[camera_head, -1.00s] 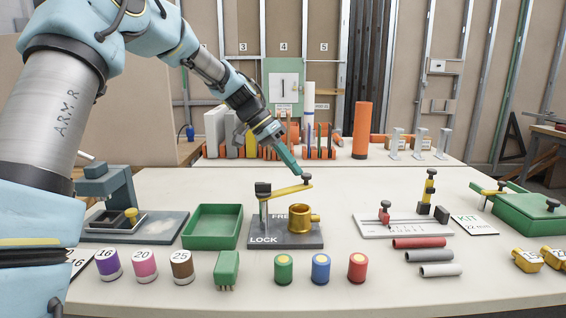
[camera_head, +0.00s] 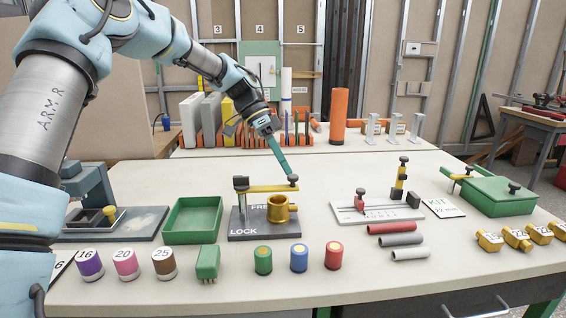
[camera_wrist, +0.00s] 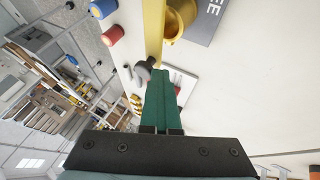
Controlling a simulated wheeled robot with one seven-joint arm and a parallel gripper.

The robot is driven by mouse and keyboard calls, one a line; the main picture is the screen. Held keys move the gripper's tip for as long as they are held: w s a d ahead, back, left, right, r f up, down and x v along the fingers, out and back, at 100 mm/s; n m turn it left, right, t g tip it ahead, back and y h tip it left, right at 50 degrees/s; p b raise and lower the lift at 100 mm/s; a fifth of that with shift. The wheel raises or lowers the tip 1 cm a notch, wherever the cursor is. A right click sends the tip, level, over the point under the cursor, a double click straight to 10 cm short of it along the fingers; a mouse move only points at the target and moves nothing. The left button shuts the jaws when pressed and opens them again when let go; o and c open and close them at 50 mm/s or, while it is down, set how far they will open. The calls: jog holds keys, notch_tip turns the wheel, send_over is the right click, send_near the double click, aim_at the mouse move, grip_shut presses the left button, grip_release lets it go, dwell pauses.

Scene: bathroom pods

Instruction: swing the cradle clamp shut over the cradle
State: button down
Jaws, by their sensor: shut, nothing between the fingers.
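The cradle (camera_head: 280,210) is a gold cup with a side spout on a dark grey base (camera_head: 250,228) marked FREE and LOCK. The cradle clamp (camera_head: 262,188) is a yellow bar pivoted on a post left of the cradle, with a black knob (camera_head: 293,178) at its free end. In the head view the bar runs roughly level across the cradle's top. In the wrist view the bar (camera_wrist: 153,30) overlaps one edge of the cradle (camera_wrist: 180,18); exact alignment is unclear. My gripper (camera_head: 289,172) is shut and empty, its green fingertips at the knob (camera_wrist: 143,72); contact is unclear.
A green tray (camera_head: 193,221) is left of the base and a white gauge plate (camera_head: 350,214) is right. Red, blue and green cylinders (camera_head: 299,258) stand in front. The white table (camera_head: 180,180) behind the base is mostly clear.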

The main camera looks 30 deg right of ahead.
jog(key=shift+s+f, duration=0.1)
jog(key=shift+s, duration=0.1)
jog(key=b+v, duration=0.1)
jog(key=v, duration=1)
jog(key=shift+w, duration=0.1)
dwell(0.4)
